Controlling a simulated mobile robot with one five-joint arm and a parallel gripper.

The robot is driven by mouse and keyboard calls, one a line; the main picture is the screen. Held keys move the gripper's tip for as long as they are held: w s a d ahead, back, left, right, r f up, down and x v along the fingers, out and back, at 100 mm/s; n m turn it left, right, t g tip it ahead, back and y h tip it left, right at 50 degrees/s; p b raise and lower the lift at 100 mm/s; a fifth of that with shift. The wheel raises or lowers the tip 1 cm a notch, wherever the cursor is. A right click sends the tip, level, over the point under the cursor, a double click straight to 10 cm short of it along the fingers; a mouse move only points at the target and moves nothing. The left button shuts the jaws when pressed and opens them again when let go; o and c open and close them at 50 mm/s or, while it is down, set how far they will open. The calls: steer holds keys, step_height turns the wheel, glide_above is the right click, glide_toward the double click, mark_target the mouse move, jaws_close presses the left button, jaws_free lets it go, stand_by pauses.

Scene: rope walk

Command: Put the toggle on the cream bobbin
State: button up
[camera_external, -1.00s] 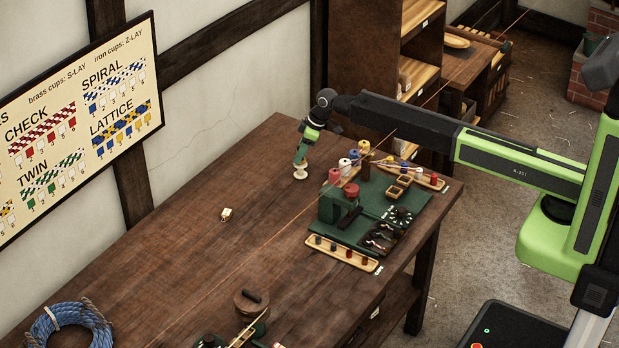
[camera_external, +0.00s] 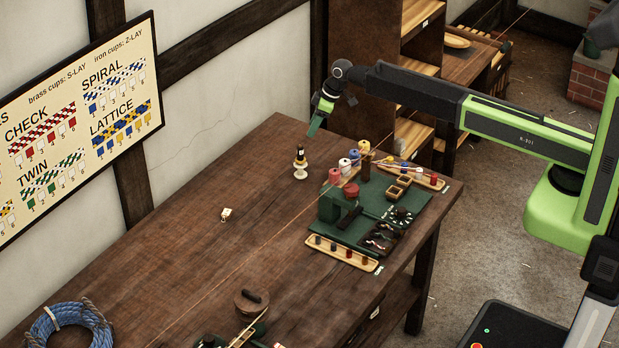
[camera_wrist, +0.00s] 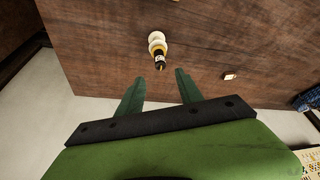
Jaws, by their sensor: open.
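The cream bobbin (camera_external: 300,173) stands upright on the wooden table near its back edge. A dark toggle with a yellowish band (camera_external: 300,154) stands upright on top of it. In the wrist view the toggle (camera_wrist: 159,58) points toward me from the bobbin (camera_wrist: 156,38), beyond my fingertips. My gripper (camera_external: 315,126) is raised above and behind the bobbin, apart from both. In the wrist view its two green fingers (camera_wrist: 158,81) are spread with nothing between them.
A small cream tag-like piece (camera_external: 226,214) lies on the table to the left. A green mat (camera_external: 340,234) with spools, trays and tools is at the right. A blue rope coil (camera_external: 68,326) lies at the front left. The table between is mostly clear.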

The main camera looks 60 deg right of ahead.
steer(key=s+d+f+m+g+h, duration=0.1)
steer(key=s+d+m+g, duration=0.1)
steer(key=s, duration=1.6)
steer(key=s+d+f+m+g+h, duration=0.1)
steer(key=s+d+m+g, duration=0.1)
steer(key=s, duration=1.7)
steer(key=d+m, duration=0.1)
steer(key=d, duration=0.1)
steer(key=shift+d, duration=0.4)
steer(key=shift+f+b, duration=0.85)
steer(key=shift+b, duration=0.2)
